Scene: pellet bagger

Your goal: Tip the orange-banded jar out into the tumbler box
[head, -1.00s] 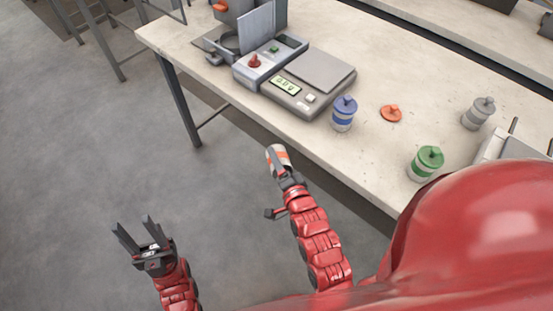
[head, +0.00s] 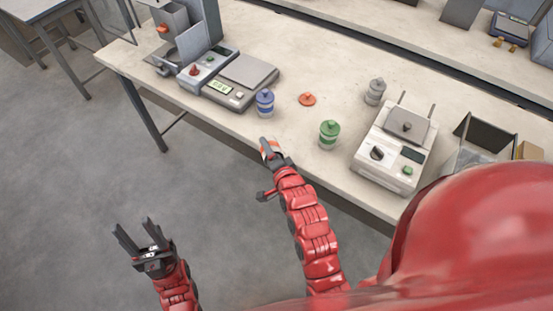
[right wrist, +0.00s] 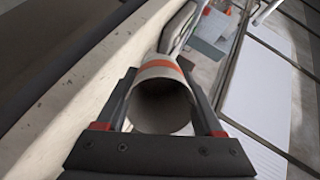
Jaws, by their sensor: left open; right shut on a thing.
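The orange-banded jar (head: 266,146) is in my right gripper (head: 273,156), just off the front edge of the table. In the right wrist view the jar (right wrist: 158,72) sits between the two fingers, its dark open mouth towards the camera; I see no pellets inside. An orange lid (head: 307,99) lies apart on the table. My left gripper (head: 134,228) is open and empty over the floor at lower left. An open-topped box with a dark raised flap (head: 481,133) stands at the right, partly hidden by my red body; I cannot tell whether it is the tumbler box.
A blue-banded jar (head: 265,102), a green-banded jar (head: 329,135) and a grey jar (head: 375,91) stand lidded on the table (head: 330,70). A scale (head: 250,70) and hopper machine (head: 172,25) are at left. A white machine (head: 393,150) stands right of the green jar.

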